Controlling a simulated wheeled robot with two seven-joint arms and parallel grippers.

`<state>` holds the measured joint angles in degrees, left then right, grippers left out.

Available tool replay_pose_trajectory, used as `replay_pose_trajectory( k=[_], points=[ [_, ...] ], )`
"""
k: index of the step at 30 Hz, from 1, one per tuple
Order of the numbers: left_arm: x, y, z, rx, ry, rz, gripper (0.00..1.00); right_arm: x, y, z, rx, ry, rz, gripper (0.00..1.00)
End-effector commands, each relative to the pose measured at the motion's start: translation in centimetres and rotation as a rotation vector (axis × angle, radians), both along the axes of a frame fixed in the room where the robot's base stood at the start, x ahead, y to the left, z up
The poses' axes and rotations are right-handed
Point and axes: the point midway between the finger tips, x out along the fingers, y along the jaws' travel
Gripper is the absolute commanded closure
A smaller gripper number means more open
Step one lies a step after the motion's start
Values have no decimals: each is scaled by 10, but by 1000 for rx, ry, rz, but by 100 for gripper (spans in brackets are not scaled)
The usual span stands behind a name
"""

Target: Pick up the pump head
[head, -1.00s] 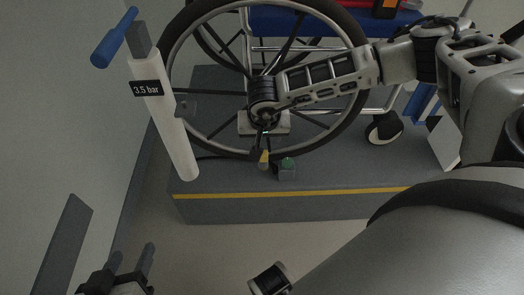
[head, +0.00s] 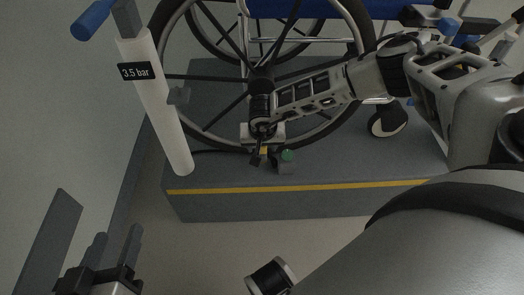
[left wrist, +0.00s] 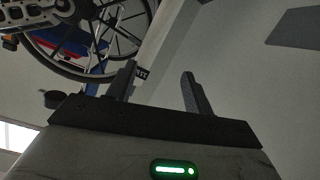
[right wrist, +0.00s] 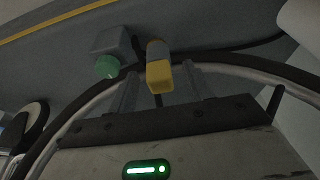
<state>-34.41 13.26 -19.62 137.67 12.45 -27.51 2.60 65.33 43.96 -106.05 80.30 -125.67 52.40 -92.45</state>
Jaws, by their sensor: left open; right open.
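The pump head, a small yellow and grey piece (head: 264,150), is on the grey platform in front of the wheelchair wheel, partly hidden by my right gripper (head: 258,158). In the right wrist view the pump head (right wrist: 160,75) lies between and just beyond the open fingers of my right gripper (right wrist: 158,85). I cannot tell whether they touch it. The white pump (head: 158,105), with a blue handle and a "3.5 bar" label, stands tilted at the left. My left gripper (head: 116,245) is open and empty, low at the left; it also shows in the left wrist view (left wrist: 158,78).
A grey block with a green top (head: 287,163) sits close right of the pump head. The wheelchair wheel (head: 185,112) rises behind, near my right arm. The platform (head: 310,198) has a yellow-striped front edge. A black hose (right wrist: 250,45) runs beside the pump head.

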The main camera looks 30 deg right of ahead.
Motion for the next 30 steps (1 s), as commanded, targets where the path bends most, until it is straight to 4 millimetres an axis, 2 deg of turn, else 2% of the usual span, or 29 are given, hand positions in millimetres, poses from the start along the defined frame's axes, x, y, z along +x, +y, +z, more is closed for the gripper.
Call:
replay_pose_trajectory(
  k=[5, 6, 10, 11, 23, 30],
  points=[
    [0, 0, 2, -3, -1, 0, 48, 0, 0, 0, 1, 1, 0, 49],
    [0, 0, 2, -3, -1, 0, 48, 0, 0, 0, 1, 1, 0, 55],
    [0, -1, 2, -4, -1, 1, 48, 0, 0, 0, 1, 1, -1, 91],
    [0, -1, 2, -4, -1, 1, 48, 0, 0, 0, 1, 1, -1, 95],
    [4, 0, 6, 5, -10, 2, 48, 0, 0, 7, 0, 0, -1, 95],
    [3, 3, 9, 63, 4, 3, 48, 0, 1, 39, 1, -2, -2, 95]
  ],
)
